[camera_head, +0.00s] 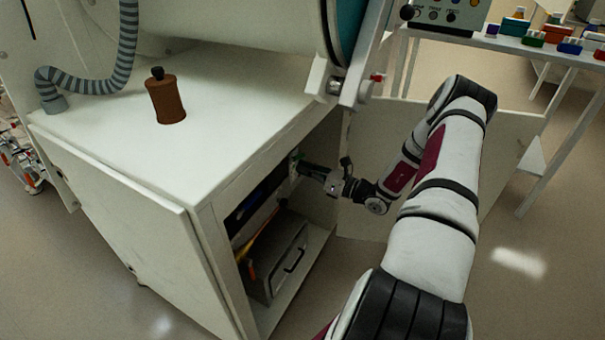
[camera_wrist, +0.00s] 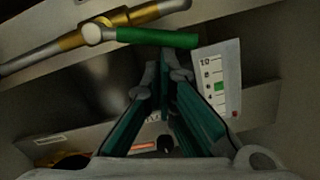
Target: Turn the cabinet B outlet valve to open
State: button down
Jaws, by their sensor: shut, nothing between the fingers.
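The valve has a green lever handle (camera_wrist: 157,37) and a brass body (camera_wrist: 118,19) on a grey pipe, high in the wrist view. The lever points right from its pale pivot, at an angle to the pipe. My gripper (camera_wrist: 163,72) is shut and empty, its fingertips just below the middle of the lever in the picture. I cannot tell whether they touch it. In the head view my gripper (camera_head: 308,171) reaches into the open cabinet, with a bit of green handle (camera_head: 297,160) at its tip. The rest of the valve is hidden there.
A white card with a number scale and green mark (camera_wrist: 218,80) stands right of my fingers. The cabinet holds a grey handled case (camera_head: 277,262). Its open doors (camera_head: 125,235) flank the opening. A brown bottle (camera_head: 166,98) stands on top.

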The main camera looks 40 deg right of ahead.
jog(key=shift+w+d+r+n+p, duration=0.15)
jog(key=shift+d+r+n+p, duration=0.2)
jog(key=shift+n, duration=0.25)
jog(key=shift+w+d+r+n+p, duration=0.1)
jog(key=shift+d+r+n, duration=0.15)
jog(key=shift+r+n, duration=0.3)
notch_tip(320, 180, down, 5)
jog(key=b, duration=0.3)
jog(key=p+v, duration=0.2)
jog(key=v, duration=0.8)
jog(key=shift+s+d+r+p, duration=0.3)
jog(key=shift+r+p, duration=0.1)
jog(key=shift+r, duration=0.1)
jog(key=shift+s, duration=0.1)
